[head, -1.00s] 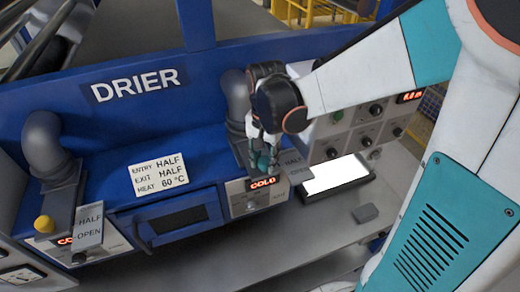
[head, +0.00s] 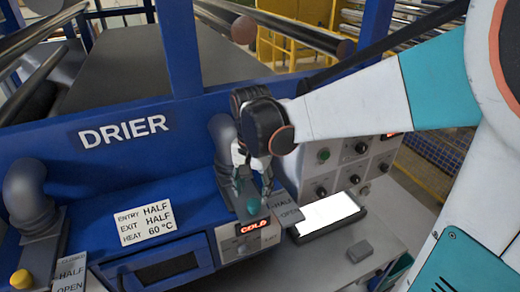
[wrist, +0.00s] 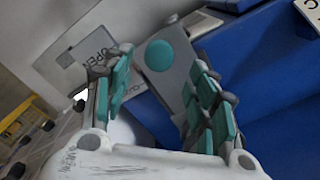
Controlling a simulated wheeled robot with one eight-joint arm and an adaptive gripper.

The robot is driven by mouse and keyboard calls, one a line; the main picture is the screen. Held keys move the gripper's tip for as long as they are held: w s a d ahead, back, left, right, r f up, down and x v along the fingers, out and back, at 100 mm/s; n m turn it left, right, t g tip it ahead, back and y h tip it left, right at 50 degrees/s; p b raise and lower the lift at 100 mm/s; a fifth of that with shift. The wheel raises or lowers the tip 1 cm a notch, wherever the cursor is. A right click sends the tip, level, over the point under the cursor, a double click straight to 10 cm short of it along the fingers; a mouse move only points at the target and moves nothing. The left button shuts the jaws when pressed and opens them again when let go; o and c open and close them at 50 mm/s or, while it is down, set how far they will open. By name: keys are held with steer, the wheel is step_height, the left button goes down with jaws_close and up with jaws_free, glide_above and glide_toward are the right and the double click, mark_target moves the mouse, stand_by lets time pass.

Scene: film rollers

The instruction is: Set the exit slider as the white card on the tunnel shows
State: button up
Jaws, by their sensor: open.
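The white card (head: 147,222) on the blue drier tunnel reads ENTRY HALF, EXIT HALF, HEAT 60 °C. The exit slider's round teal knob (head: 253,205) is at the right end of the tunnel, above a red COLD display. Its scale plate (head: 288,212) shows HALF and OPEN; the upper end is hidden. My gripper (head: 253,192) is open, pointing down over the knob. In the wrist view the teal knob (wrist: 158,55) lies between my gripper's (wrist: 161,65) spread fingers, with gaps at both sides. The slider's exact setting is hard to tell.
The entry slider's yellow knob (head: 20,279) is at the far left. A grey duct (head: 222,138) stands close behind my gripper. A control box (head: 350,165) and a bright white screen (head: 327,213) are to the right. A small grey block (head: 359,248) lies on the bench.

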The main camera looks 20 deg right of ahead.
step_height(320, 180, up, 7)
steer(key=shift+s+r, duration=0.15)
steer(key=shift+s, duration=0.1)
stand_by(0.3)
